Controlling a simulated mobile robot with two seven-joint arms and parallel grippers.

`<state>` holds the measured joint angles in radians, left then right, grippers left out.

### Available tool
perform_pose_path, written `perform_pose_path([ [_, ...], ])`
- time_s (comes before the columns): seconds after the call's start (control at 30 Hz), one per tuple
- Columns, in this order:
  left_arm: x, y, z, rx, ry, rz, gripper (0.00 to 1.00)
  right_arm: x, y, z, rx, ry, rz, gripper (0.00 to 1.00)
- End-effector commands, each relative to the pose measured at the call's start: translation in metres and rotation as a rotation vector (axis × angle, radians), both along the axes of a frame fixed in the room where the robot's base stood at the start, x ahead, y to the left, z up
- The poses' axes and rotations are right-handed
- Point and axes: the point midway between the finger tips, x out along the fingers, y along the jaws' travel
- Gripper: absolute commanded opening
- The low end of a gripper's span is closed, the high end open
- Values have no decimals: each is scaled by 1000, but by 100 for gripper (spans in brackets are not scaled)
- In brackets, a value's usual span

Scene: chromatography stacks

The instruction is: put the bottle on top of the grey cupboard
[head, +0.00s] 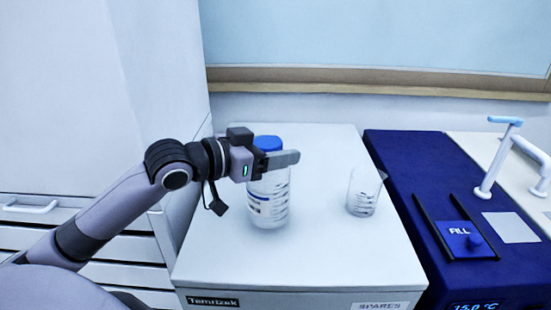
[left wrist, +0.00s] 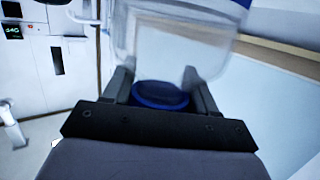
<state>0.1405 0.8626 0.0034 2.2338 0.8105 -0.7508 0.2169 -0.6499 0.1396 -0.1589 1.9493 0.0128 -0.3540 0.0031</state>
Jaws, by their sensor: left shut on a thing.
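A clear bottle (head: 268,205) with a blue cap (head: 267,143) and dark markings is upright over the pale grey cupboard (head: 310,262), left of the middle of its top. Its base appears to be at the top surface; I cannot tell if it touches or hangs just above. My left gripper (head: 277,163) reaches in from the left and is shut on the bottle just under the cap. In the left wrist view the cap (left wrist: 160,95) shows between the two fingers, with the clear body (left wrist: 180,40) beyond. My right gripper is not in view.
A clear beaker (head: 363,191) stands on the cupboard top, right of the bottle. A dark blue unit (head: 400,175) with a FILL plate adjoins on the right. A tall white cabinet (head: 100,80) with drawers is on the left. The cupboard's front top is clear.

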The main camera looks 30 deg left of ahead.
Motion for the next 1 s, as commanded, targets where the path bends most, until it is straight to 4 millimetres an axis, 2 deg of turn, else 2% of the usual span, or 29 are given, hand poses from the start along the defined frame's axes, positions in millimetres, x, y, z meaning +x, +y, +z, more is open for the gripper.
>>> perform_pose_path([
  [0.1, 0, 0, -12, -1, -6, 0, 0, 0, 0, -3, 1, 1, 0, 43],
  [0.47, 0, 0, -14, 0, -9, -1, 0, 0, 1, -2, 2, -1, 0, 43],
  [0.5, 0, 0, -18, 1, 0, 0, 60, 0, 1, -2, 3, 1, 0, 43],
  [0.57, 0, 0, -17, 1, -1, 0, 80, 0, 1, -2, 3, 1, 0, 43],
  [0.6, 0, 0, -17, 1, 0, 0, 82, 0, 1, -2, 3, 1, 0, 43],
  [1.0, -3, 1, -15, 1, 2, 1, 82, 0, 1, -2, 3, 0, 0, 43],
])
